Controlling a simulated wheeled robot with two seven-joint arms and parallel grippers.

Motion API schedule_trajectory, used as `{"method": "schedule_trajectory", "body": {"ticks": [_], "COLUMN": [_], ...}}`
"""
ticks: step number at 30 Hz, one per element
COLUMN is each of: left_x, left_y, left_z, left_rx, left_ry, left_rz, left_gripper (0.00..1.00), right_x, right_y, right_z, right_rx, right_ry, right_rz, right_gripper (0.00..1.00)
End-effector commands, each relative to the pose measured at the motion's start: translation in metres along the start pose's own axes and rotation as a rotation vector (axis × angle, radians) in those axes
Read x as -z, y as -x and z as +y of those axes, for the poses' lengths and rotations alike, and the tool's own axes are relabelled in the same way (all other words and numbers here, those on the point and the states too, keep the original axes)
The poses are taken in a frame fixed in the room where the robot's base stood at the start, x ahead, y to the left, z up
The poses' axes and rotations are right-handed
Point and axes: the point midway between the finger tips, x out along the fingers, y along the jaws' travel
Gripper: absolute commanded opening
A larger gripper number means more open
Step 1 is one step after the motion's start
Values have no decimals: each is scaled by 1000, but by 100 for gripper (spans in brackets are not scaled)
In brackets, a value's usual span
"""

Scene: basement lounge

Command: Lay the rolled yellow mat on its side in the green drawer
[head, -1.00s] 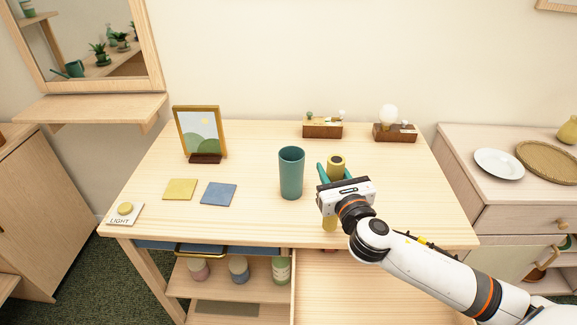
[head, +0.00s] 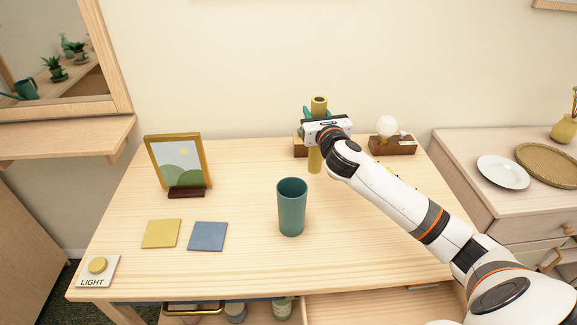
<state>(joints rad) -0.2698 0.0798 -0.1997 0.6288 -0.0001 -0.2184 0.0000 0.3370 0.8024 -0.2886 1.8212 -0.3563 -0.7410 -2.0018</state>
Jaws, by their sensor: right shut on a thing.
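The rolled yellow mat (head: 315,160) is a narrow upright tube, its open end at the top. My right gripper (head: 319,114) is shut around its upper part, with teal fingers partly hidden behind the white gripper body. The mat's lower end shows over the far part of the desk; I cannot tell how high it hangs. No drawer that is clearly green shows. My left gripper is not in view.
A teal cup (head: 291,208) stands mid-desk (head: 240,270). A picture frame (head: 178,163), yellow square (head: 161,234), blue square (head: 208,236) and light switch (head: 98,269) are to the left. A bulb lamp (head: 388,132) stands at the back. The desk's front right is clear.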

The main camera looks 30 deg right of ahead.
Motion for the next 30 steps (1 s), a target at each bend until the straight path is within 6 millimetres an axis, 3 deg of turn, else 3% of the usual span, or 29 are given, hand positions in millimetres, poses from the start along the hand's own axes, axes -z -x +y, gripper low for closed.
{"method": "schedule_trajectory", "body": {"ticks": [3, 6, 10, 14, 18, 22, 29, 30], "left_x": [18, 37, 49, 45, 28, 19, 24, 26], "left_y": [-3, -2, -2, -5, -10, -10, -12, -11], "left_z": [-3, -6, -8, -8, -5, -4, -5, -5], "left_rx": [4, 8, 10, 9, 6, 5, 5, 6], "left_ry": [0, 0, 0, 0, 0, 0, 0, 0], "left_rz": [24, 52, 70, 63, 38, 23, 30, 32], "left_gripper": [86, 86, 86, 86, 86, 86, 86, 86], "right_x": [-28, -42, -50, -65, -84, -86, -89, -88], "right_y": [1, 1, 0, 1, 1, 1, 1, 1], "right_z": [-1, 0, -1, -1, 0, 0, 0, 0], "right_rx": [0, 0, 1, 0, 0, 1, 1, 1], "right_ry": [-2, -2, -2, -2, -2, 1, 1, 1], "right_rz": [-7, -5, -2, -5, -4, -2, -2, -2], "right_gripper": [10, 10, 10, 10, 10, 10, 10, 40]}}
